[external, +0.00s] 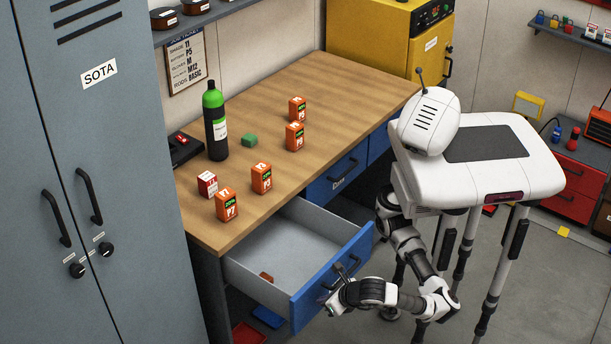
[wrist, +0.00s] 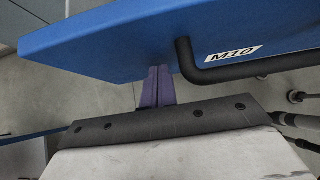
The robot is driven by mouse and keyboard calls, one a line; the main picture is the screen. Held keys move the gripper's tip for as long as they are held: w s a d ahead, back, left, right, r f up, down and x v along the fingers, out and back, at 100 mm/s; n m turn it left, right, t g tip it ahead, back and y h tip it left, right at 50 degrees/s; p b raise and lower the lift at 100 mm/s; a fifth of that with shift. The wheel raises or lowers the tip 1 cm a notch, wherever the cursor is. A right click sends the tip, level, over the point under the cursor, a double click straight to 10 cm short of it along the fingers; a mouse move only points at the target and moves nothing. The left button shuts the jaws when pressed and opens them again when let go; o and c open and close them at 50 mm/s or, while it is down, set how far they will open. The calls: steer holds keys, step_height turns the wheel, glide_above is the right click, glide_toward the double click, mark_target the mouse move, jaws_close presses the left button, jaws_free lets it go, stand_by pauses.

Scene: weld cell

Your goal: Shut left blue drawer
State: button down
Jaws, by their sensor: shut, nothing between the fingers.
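The left blue drawer (external: 334,278) is pulled well out of the wooden-topped workbench (external: 330,95). Its grey inside shows, with a small reddish-brown item (external: 266,277) on its floor. Its dark bar handle (external: 346,269) is on the blue front. My gripper (external: 332,306) is at the outer side of that front, low and close to the handle. In the wrist view, the drawer front (wrist: 120,40) fills the top, with a black handle (wrist: 250,66) and an M10 label. My gripper's purple fingers (wrist: 157,82) are together and empty, with tips at the front's edge; contact is unclear.
A second blue drawer (external: 336,180) beside it is closed. A grey locker (external: 85,150) is at left. Red and blue bins (external: 250,335) lie below the drawer.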

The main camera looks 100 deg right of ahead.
stand_by(0.3)
steer(key=w+d+b, duration=0.2)
steer(key=w+d, duration=1.7)
steer(key=shift+w+d, duration=0.15)
steer(key=shift+d, duration=0.05)
steer(key=shift+w+d+r, duration=0.15)
steer(key=shift+w+d, duration=0.05)
steer(key=shift+w, duration=0.05)
